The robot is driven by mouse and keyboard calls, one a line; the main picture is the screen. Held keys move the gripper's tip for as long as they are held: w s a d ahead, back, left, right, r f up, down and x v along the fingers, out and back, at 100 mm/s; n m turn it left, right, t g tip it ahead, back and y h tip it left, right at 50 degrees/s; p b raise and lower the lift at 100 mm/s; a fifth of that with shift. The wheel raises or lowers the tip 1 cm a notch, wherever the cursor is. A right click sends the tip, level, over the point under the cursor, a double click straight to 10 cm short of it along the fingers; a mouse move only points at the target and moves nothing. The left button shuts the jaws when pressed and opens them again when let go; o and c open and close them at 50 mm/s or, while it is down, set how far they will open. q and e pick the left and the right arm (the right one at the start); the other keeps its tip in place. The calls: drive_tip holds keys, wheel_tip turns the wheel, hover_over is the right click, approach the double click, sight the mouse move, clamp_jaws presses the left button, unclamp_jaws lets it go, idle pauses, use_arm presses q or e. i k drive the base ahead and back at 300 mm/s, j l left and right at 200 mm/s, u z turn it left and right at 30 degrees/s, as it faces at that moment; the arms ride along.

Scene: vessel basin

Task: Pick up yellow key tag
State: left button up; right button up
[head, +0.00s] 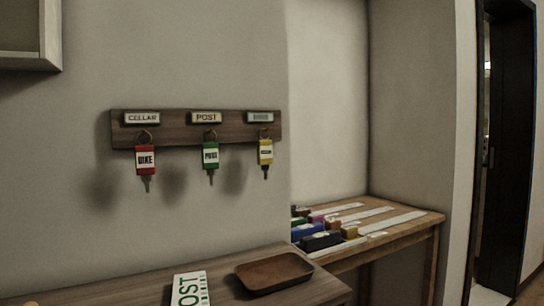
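The yellow key tag (265,152) hangs with its key from the right hook of the wooden key rack (190,137) on the wall, under a label too blurred to read. A green key tag (210,156) hangs in the middle under the label POST. A red key tag (146,160) marked BIKE hangs at the left under the label CELLAR. Neither of my grippers shows in the head view.
Below the rack, a wooden surface holds an empty brown tray (273,273) and a white card with green POST lettering (190,289). At the right, a wooden table (428,217) bears several coloured blocks and pale strips. A dark doorway (505,150) stands at far right.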

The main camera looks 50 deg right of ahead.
sight(264, 146)
drive_tip(key=z, duration=1.15)
